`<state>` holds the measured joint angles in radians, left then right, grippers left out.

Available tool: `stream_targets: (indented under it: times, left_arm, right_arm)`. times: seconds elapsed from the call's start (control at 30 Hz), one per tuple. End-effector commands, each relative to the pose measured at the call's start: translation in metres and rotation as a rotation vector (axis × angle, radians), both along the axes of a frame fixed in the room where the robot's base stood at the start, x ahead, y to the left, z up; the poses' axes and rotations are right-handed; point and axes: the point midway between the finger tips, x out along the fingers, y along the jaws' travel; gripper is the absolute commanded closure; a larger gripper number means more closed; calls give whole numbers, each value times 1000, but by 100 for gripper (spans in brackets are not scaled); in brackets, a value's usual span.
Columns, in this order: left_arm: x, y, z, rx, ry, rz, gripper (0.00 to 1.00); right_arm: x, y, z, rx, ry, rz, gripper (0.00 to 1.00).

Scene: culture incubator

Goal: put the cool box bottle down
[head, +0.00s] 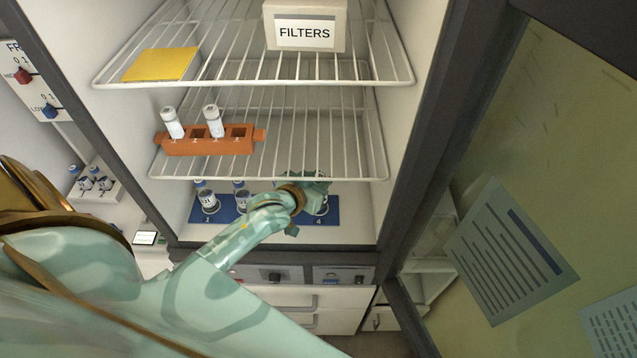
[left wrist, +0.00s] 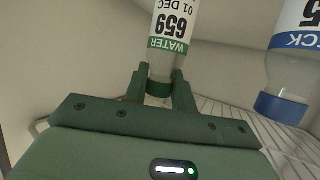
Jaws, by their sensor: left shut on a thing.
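My left gripper (head: 312,192) reaches into the lowest level of the open incubator, over the right part of a blue numbered mat (head: 228,216). In the left wrist view it is shut on the green cap end of a clear bottle (left wrist: 167,35) labelled 659, 01 DEC, WATER. In the head view the gripper and arm largely hide that place, so I cannot tell whether the bottle touches the mat. A blue-capped bottle (left wrist: 290,60) is beside the held one. My right gripper is not in view.
A wire shelf above holds an orange rack (head: 210,146) with two white-capped tubes. The top shelf holds a yellow pad (head: 160,65) and a FILTERS box (head: 304,27). The open door (head: 540,190) stands at the right. More bottles (head: 95,182) stand outside at left.

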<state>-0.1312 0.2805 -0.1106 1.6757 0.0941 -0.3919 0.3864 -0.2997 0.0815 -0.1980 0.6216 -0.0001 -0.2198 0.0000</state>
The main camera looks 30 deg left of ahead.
Motion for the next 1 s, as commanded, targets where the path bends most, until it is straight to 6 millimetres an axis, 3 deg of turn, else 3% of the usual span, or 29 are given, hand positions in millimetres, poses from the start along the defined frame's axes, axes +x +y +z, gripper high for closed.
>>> stream_targets:
  times: [0.1, 0.43, 0.47, 0.5, 0.53, 0.83, 1.0]
  left_arm:
    - [-3, 0, -15, 0, 5, -1, 100]
    - [-3, 0, -18, 0, 3, -1, 100]
    - [-3, 0, -17, 0, 3, -1, 66]
    - [-3, 0, -17, 0, 3, -1, 55]
    - [-3, 0, -17, 0, 3, -1, 51]
    - [-4, 0, -15, 1, 3, -1, 51]
    - [-27, 1, -6, 0, 5, -1, 51]
  right_arm:
    - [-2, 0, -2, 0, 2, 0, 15]
    - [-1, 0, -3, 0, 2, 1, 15]
    - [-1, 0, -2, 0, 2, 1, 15]
    - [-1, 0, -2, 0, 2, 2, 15]
    - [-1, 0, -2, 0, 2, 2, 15]
    - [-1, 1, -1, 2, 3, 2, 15]
    - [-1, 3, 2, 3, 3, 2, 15]
